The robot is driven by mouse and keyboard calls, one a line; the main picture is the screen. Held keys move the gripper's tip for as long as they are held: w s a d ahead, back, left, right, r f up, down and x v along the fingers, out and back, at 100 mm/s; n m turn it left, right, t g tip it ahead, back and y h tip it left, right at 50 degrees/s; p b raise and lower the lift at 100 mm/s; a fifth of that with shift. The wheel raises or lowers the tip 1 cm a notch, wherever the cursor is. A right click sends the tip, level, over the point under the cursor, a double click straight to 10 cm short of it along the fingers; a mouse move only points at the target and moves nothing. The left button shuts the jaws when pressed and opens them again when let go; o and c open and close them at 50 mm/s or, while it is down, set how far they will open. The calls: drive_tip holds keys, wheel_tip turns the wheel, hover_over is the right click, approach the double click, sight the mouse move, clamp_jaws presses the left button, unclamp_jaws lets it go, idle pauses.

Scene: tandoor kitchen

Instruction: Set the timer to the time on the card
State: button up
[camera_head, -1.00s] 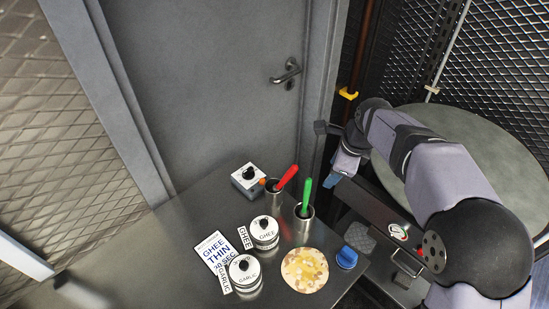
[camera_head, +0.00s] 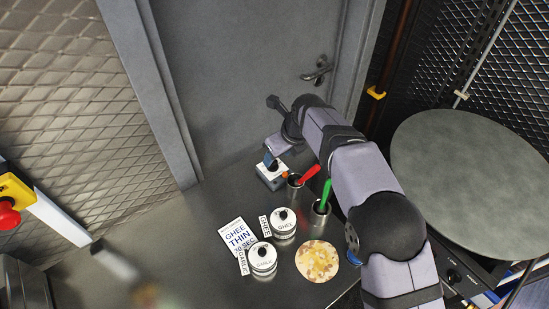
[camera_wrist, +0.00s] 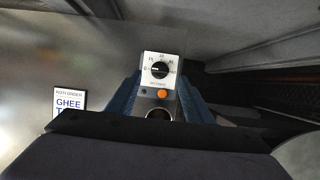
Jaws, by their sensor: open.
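The timer (camera_head: 270,178) is a small pale box at the back of the steel table. In the wrist view, the timer (camera_wrist: 148,58) shows a black round dial knob (camera_wrist: 160,70), numbers around it and an orange button (camera_wrist: 162,93). The knob's bar lies about level; I cannot tell its exact setting. The order card (camera_head: 238,238) lies on the table and reads GHEE THIN and a number of SEC, perhaps 20. Its top also shows in the wrist view (camera_wrist: 69,101). My gripper (camera_head: 271,160) is open over the timer, its blue fingers either side and apart from the knob.
Two steel cups hold a red-handled tool (camera_head: 310,174) and a green-handled one (camera_head: 326,193) close right of the timer. Lidded ghee (camera_head: 284,228) and garlic (camera_head: 262,262) jars and a flatbread (camera_head: 317,261) stand nearer. The table left of the card is clear.

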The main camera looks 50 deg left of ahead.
sight(274, 168)
drive_tip(key=shift+p+x, duration=1)
drive_tip(key=shift+x, duration=1.7)
drive_tip(key=shift+c, duration=0.6)
drive_tip(key=c, duration=0.9)
